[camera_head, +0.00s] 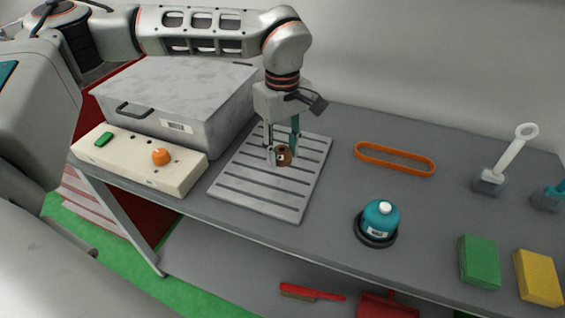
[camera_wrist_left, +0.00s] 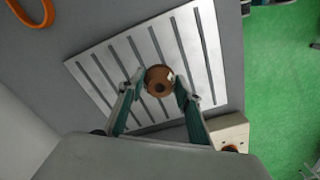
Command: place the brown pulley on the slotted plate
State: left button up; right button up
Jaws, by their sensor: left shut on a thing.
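The brown pulley (camera_head: 284,155) is held between the fingertips of my left gripper (camera_head: 282,153), over the middle of the slotted plate (camera_head: 250,204). In the left wrist view the brown pulley (camera_wrist_left: 158,80) shows its round face and centre hole, with a finger of my left gripper (camera_wrist_left: 156,90) on each side. The slotted plate (camera_wrist_left: 211,45) lies flat on the table beneath it. I cannot tell whether the pulley touches the plate. My right gripper is not in view.
A grey lidded box (camera_head: 180,88) and a cream control block (camera_head: 125,158) stand left of the plate.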

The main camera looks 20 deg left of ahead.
aim_at(283, 173)
pick_arm(q)
jog(key=shift+f, duration=2.1)
jog(key=o, duration=1.1)
jog(key=shift+f, duration=0.15)
notch_tip(283, 173, up, 12)
jog(key=shift+r, duration=0.2)
jog(key=shift+s+f, duration=0.1)
jog(key=shift+s, duration=0.05)
